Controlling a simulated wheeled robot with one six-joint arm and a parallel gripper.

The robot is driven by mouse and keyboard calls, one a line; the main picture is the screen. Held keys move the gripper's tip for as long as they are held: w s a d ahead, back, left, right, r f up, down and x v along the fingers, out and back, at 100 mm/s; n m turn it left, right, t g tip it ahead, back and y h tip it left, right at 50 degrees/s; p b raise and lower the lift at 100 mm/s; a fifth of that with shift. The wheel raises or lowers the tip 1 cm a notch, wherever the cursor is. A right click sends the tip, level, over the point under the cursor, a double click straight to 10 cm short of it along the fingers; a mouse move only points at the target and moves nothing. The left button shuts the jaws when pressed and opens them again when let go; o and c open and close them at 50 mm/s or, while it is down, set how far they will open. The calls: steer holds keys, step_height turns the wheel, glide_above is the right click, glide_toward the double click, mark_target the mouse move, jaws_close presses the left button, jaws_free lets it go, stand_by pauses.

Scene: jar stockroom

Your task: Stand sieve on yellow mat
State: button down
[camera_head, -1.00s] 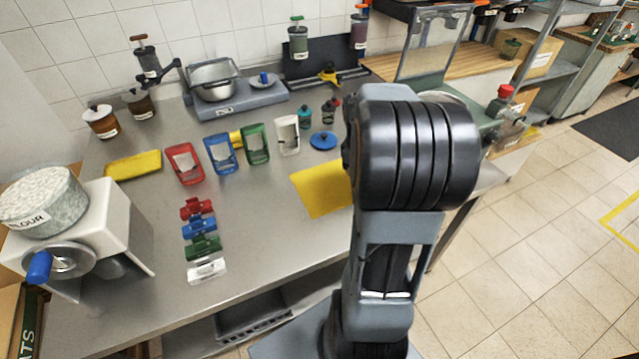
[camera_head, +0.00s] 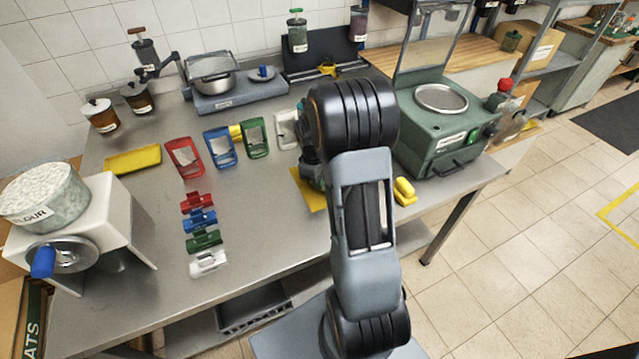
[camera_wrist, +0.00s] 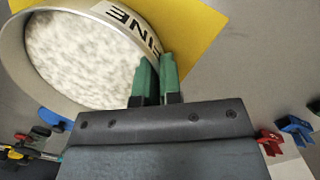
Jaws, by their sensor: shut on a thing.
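The sieve (camera_wrist: 80,58), a round pale-rimmed drum with a mottled white face and a label reading "FINE", fills the upper left of the wrist view. My gripper (camera_wrist: 155,76) has its two green fingers shut on the sieve's rim on the label side. The yellow mat (camera_wrist: 200,32) shows behind and beside the sieve in the wrist view. In the head view only the left part of the mat (camera_head: 309,190) shows; my arm hides the rest, with the sieve and the fingers. I cannot tell whether the sieve touches the mat.
Red, blue and green scoop-like frames (camera_head: 220,150) stand behind the mat. Several coloured clips (camera_head: 203,221) lie left of it. A green machine (camera_head: 445,135) and a small yellow object (camera_head: 404,191) are to the right. Bare steel table lies between the clips and mat.

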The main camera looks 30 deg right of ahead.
steer(key=shift+d+f, duration=0.1)
steer(key=shift+f, duration=0.7)
steer(key=c, duration=1.3)
jaws_free()
